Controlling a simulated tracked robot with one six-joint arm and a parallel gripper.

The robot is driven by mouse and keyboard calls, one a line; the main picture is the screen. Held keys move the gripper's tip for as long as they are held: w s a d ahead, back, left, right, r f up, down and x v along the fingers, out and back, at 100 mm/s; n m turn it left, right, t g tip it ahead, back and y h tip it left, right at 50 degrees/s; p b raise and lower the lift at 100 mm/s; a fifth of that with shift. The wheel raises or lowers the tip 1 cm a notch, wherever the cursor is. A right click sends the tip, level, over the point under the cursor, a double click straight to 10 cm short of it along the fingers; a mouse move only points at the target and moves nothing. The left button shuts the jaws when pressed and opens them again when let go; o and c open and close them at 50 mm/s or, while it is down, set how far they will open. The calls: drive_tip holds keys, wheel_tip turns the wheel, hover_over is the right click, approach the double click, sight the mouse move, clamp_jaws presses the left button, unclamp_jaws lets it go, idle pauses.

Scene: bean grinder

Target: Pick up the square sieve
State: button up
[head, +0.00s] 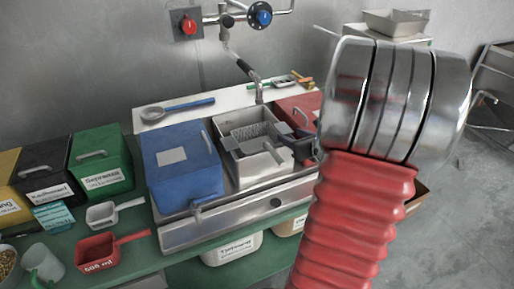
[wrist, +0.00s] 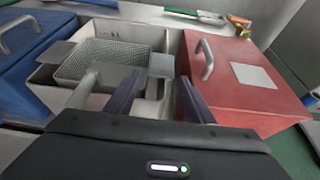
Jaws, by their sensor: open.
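The square sieve (head: 248,134) is a grey metal basket with a fine mesh and flat side tabs. It sits in the open metal basin (head: 238,176) between a blue-lidded and a red-lidded section. In the wrist view the sieve (wrist: 108,60) is ahead and left of my gripper (wrist: 157,92), with its right tab just beyond the fingertips. My gripper's dark fingers are open, with no object seen held between them. In the head view my gripper (head: 298,146) is at the basin's right side, partly hidden by my arm.
The blue lid (head: 182,160) is left of the basin; the red lid (wrist: 245,85) with its handle is close on the right. A tap (head: 256,84) hangs behind the basin. A ladle (head: 175,108) lies at the back. A red scoop (head: 96,252) is at the front left.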

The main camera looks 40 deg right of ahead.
sight(287, 133)
drive_tip(key=shift+x, duration=2.6)
drive_tip(key=c, duration=1)
drive_tip(key=shift+c, duration=0.2)
wheel_tip(287, 133, up, 10)
